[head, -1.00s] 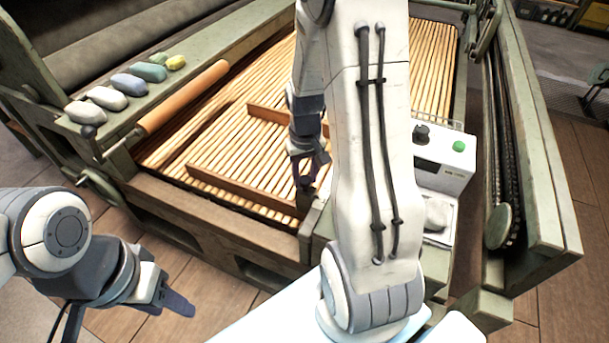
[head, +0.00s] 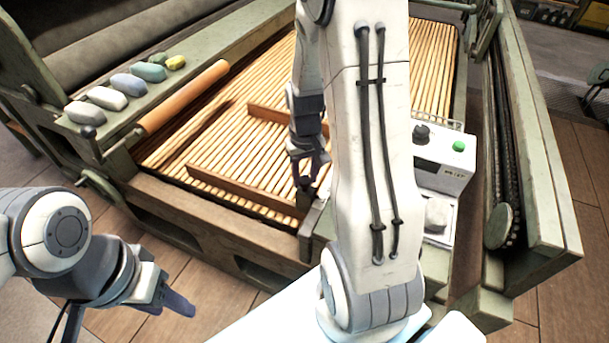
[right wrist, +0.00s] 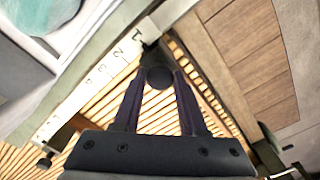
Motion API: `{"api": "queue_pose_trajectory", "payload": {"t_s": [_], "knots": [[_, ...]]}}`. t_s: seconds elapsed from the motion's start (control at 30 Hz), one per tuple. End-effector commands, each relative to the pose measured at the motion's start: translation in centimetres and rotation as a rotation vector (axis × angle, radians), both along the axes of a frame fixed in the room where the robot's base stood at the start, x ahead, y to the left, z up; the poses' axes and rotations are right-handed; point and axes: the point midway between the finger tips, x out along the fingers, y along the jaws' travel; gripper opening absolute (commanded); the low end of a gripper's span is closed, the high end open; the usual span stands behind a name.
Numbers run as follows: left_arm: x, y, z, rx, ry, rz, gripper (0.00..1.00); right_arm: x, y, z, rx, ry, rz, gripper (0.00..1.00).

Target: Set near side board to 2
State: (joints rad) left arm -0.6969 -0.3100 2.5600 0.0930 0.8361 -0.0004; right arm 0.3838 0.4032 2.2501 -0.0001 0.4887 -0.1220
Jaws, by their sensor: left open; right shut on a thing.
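The near side board (head: 240,188) is a long brown strip standing on the slatted bed, close to the machine's front edge. My right gripper (head: 308,185) reaches down at its right end. In the right wrist view the right gripper (right wrist: 160,85) is shut on a dark round knob (right wrist: 159,77). A white scale (right wrist: 110,60) with black numerals runs beside it, and the knob is nearest the 1 end. The knob's link to the board is hidden. My left gripper (head: 178,302) is open and empty, low at the left, away from the bed.
A second brown board (head: 266,113) stands farther back on the slatted bed (head: 215,150). An orange roller (head: 185,97) and several coloured stones (head: 130,84) lie along the left rail. A white control box (head: 443,158) with a green button stands right of my right arm.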

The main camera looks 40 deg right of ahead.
Motion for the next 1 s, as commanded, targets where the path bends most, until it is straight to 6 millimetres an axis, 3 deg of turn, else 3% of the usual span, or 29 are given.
{"api": "queue_pose_trajectory", "payload": {"t_s": [0.13,0.4,0.67,0.7,0.77,1.0], "knots": [[0.0,0.0,0.3,0.0,0.0,0.0,0.5,0.3,-0.4,0.2,-0.001,-0.002,-0.001,0.0],[0.0,0.0,1.7,0.0,0.0,0.0,0.5,2.1,-3.5,0.2,-0.002,-0.003,-0.002,0.0],[0.0,0.0,1.5,0.0,0.0,0.0,0.5,2.1,-3.5,0.1,-0.002,-0.005,0.0,0.0],[0.0,0.0,1.5,0.0,0.0,0.0,0.5,2.2,-3.5,0.1,-0.002,-0.005,0.0,0.49],[0.0,0.0,1.5,0.0,0.0,0.0,0.5,2.1,-3.5,0.1,-0.002,-0.004,0.0,0.71],[0.0,0.0,1.5,0.0,0.0,0.0,0.5,2.1,-3.5,0.0,-0.001,-0.002,0.0,0.71]]}}
